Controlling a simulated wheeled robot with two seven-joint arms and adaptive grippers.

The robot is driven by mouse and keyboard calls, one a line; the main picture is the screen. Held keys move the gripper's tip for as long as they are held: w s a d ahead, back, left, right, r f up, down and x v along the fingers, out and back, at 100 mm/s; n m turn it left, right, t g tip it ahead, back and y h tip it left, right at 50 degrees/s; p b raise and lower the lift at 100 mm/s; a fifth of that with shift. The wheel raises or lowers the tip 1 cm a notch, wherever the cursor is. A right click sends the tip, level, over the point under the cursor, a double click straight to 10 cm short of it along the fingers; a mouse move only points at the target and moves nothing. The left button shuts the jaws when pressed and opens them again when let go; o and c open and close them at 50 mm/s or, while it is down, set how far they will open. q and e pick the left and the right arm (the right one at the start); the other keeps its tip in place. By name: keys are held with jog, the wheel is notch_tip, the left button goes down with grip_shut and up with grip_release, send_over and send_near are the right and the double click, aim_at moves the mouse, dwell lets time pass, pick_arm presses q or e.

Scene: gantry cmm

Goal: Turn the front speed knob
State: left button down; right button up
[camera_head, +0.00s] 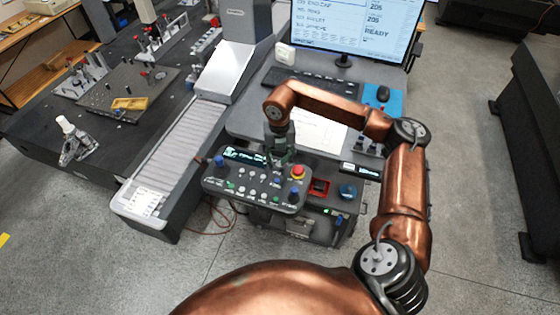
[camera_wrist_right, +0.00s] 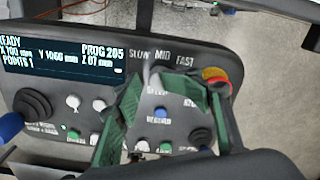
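The control panel (camera_head: 232,184) stands at the end of the desk; its face, with a lit display, fills much of the right wrist view (camera_wrist_right: 232,62). The speed knob (camera_wrist_right: 152,78) sits below the words SLOW, MID and FAST, greyish and blurred; its outline is hard to make out. My right gripper (camera_head: 280,158) points down at the panel's far edge. In the wrist view its green-padded fingers (camera_wrist_right: 160,88) stand apart, with the knob area between their tips; I cannot tell whether they touch it. My left gripper is not in view.
A red emergency stop (camera_head: 297,172) sits on the panel close to my right gripper. The panel also carries joysticks, buttons and smaller knobs. A monitor (camera_head: 355,25), keyboard (camera_head: 310,84) and blue mouse pad (camera_head: 385,100) lie behind. Dark granite (camera_head: 60,120) with fixtures is at left.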

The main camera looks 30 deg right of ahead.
notch_tip(320, 180, up, 12)
dwell(0.4)
dwell(0.4)
